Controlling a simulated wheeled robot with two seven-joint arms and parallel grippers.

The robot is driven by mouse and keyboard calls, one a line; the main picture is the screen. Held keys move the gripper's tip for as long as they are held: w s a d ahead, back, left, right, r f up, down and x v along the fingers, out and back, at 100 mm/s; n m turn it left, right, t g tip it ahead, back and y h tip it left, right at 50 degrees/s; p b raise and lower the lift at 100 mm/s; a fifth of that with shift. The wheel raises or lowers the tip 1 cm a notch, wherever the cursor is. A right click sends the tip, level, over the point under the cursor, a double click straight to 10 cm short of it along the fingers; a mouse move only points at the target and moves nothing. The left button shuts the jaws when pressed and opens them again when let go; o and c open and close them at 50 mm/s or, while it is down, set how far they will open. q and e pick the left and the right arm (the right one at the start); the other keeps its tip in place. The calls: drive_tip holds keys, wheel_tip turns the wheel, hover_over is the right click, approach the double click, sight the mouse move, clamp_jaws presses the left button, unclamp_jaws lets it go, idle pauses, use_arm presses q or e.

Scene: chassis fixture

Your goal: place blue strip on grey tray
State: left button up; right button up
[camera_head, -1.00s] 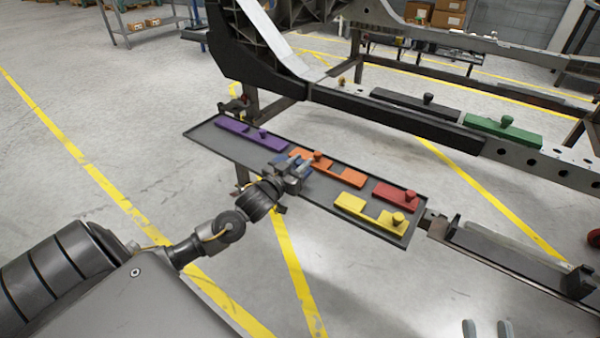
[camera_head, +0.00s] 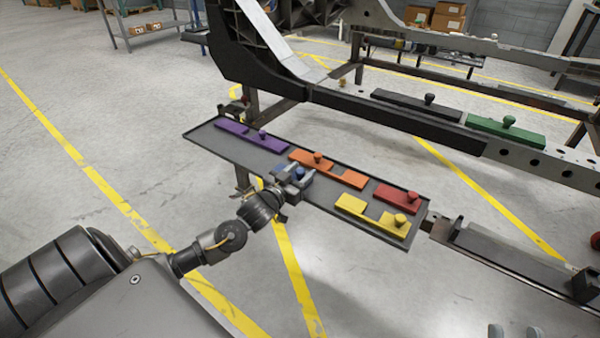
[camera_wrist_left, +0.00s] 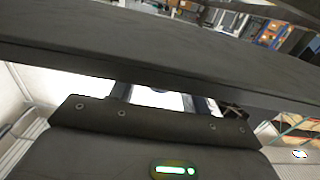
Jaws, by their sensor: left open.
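The grey tray (camera_head: 222,145) is long and dark, with a raised rim, and runs across the middle of the head view. A small blue part (camera_head: 299,173), which looks like the blue strip's knob, shows at the jaws of my left gripper (camera_head: 293,180) near the tray's front edge. The rest of the blue strip is hidden, so I cannot tell how it lies. My left gripper is open. In the left wrist view, a dark slab crosses in front of its fingers (camera_wrist_left: 162,98). The two grey fingertips of my right gripper (camera_head: 515,332) show apart at the bottom edge, empty.
On the tray are a purple strip (camera_head: 232,128), an orange strip (camera_head: 343,176), a red strip (camera_head: 395,199) and a yellow strip (camera_head: 358,208). A black strip (camera_head: 405,100) and a green strip (camera_head: 490,127) lie on the chassis beam behind. A dark fixture (camera_head: 510,250) adjoins the right end.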

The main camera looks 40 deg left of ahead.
use_arm(q)
drive_tip(key=shift+r, duration=0.15)
drive_tip(key=shift+s, duration=0.35)
drive_tip(key=s+p, duration=0.2)
drive_tip(key=s, duration=0.9)
drive_tip(key=shift+s, duration=0.15)
use_arm(e)
drive_tip(key=f+g, duration=0.1)
drive_tip(key=a+f+g+h, duration=0.1)
drive_tip(key=a+f+g, duration=0.1)
drive_tip(key=f+g, duration=0.1)
drive_tip(key=shift+w+f, duration=0.1)
drive_tip(key=shift+w, duration=0.15)
use_arm(q)
drive_tip(key=shift+d, duration=0.15)
